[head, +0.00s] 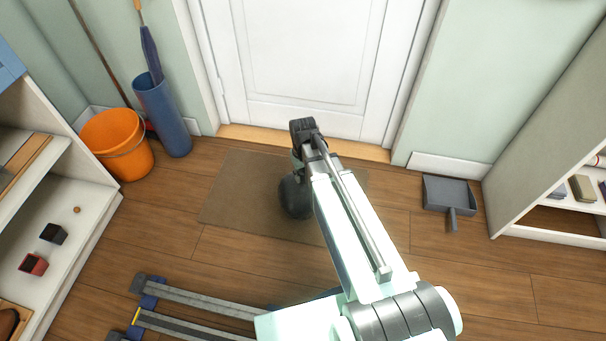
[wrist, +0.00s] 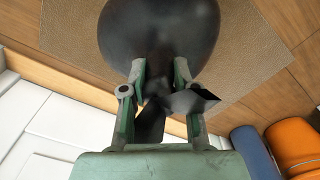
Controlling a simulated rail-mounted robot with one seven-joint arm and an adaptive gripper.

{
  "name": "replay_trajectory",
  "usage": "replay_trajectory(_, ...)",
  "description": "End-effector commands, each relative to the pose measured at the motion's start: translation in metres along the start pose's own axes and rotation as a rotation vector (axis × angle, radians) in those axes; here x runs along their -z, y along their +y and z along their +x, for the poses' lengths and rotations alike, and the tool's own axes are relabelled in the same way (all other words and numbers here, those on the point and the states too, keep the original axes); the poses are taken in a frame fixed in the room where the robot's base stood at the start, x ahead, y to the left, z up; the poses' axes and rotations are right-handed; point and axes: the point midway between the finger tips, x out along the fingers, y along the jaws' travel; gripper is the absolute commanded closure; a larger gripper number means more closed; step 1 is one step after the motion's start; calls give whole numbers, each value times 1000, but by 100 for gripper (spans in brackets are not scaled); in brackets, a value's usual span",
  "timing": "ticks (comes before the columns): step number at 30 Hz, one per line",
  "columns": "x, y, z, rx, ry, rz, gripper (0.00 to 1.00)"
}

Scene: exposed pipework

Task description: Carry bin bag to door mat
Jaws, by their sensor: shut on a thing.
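The bin bag (wrist: 160,38) is a dark, rounded bag with a gathered neck and loose flaps. My gripper (wrist: 160,82) is shut on its neck in the wrist view. In the head view the bag (head: 294,198) hangs below my gripper (head: 299,168), partly hidden by my arm. The door mat (head: 240,190) is a flat brown mat on the floor in front of the white door. The bag appears over the mat in both views; the mat also shows in the wrist view (wrist: 75,30). I cannot tell whether the bag touches the mat.
A white door (head: 300,50) stands behind the mat. An orange bucket (head: 117,143) and a blue umbrella stand (head: 163,115) are at the left. A grey dustpan (head: 450,196) lies at the right. Shelves stand on both sides, with open wood floor between.

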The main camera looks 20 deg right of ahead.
Motion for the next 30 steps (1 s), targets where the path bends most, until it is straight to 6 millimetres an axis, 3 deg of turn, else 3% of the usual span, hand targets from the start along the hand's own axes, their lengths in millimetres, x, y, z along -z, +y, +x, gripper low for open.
replay_trajectory(1, 0, 0, 1, 0, 0, 0, 100)
replay_trajectory(2, 0, 0, 2, 0, -1, 0, 67)
replay_trajectory(3, 0, 0, 2, 0, 0, 0, 53)
replay_trajectory(4, 0, 0, 2, 0, 0, 0, 46)
replay_trajectory(16, 0, 0, -2, 0, 1, 0, 46)
replay_trajectory(20, 0, 0, -20, 0, 1, 0, 46)
replay_trajectory(30, 0, 0, -85, 0, 2, 0, 46)
